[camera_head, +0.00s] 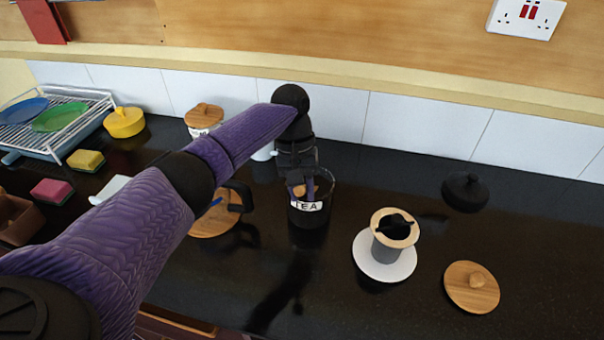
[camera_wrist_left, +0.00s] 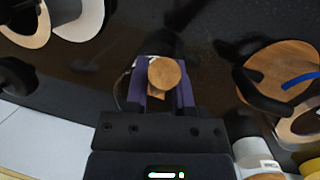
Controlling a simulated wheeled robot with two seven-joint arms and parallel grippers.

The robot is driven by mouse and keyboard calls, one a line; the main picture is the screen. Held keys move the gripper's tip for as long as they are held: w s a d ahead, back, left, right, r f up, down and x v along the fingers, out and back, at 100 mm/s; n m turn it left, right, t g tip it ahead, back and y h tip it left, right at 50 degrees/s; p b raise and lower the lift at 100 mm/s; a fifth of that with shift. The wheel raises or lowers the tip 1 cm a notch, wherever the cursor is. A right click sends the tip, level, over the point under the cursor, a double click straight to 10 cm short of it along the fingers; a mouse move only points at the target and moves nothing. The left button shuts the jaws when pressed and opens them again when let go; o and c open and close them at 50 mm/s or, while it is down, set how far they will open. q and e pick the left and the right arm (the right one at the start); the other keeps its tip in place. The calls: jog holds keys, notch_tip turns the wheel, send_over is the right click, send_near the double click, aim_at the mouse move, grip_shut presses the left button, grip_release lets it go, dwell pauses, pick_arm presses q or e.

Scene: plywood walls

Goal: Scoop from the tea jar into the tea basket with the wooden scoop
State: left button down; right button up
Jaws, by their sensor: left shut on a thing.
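The tea jar (camera_head: 308,208) is a dark, see-through jar with a white TEA label, standing on the black counter. My left gripper (camera_head: 303,188) points down into its mouth and is shut on the wooden scoop (camera_head: 299,191). In the left wrist view the scoop's round wooden end (camera_wrist_left: 165,75) sits between the purple fingers (camera_wrist_left: 166,92); the rest of it is hidden. What looks like the tea basket, a black piece (camera_head: 397,224) in a wooden ring, sits on a grey cup (camera_head: 388,248) on a white saucer (camera_head: 367,268), right of the jar. My right gripper is out of view.
A round wooden lid (camera_head: 472,287) and a black lidded thing (camera_head: 466,191) lie at the right. A wooden board (camera_head: 213,220) with a black-handled vessel is left of the jar. A wood-lidded canister (camera_head: 204,118) stands behind. The front counter is clear.

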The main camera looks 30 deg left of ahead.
pick_arm(q)
notch_tip(320, 180, down, 2)
jog(key=shift+f+t+y+b, duration=0.15)
jog(key=shift+t+y+b, duration=0.15)
jog(key=shift+t+b, duration=0.65)
jog(key=r+t+p, duration=0.1)
jog(key=p, duration=0.1)
jog(key=r+t+p, duration=0.1)
jog(key=r+p, duration=0.1)
jog(key=p, duration=0.1)
jog(key=shift+s+d+r, duration=0.15)
jog(key=shift+s+r, duration=0.05)
jog(key=shift+s, duration=0.15)
jog(key=s+r+t+p, duration=0.1)
jog(key=p, duration=0.2)
jog(key=s+r+t+y+p, duration=0.1)
jog(key=t+p, duration=0.1)
jog(key=p, duration=0.1)
jog(key=s+r+t+p, duration=0.1)
jog(key=p, duration=0.2)
jog(key=shift+d+r+m+t+y, duration=0.2)
jog(key=shift+d+m+t+y, duration=0.1)
jog(key=shift+d+m+t, duration=0.1)
jog(key=shift+s+r+p, duration=0.15)
jog(key=shift+r+p, duration=0.4)
jog(key=shift+p, duration=0.4)
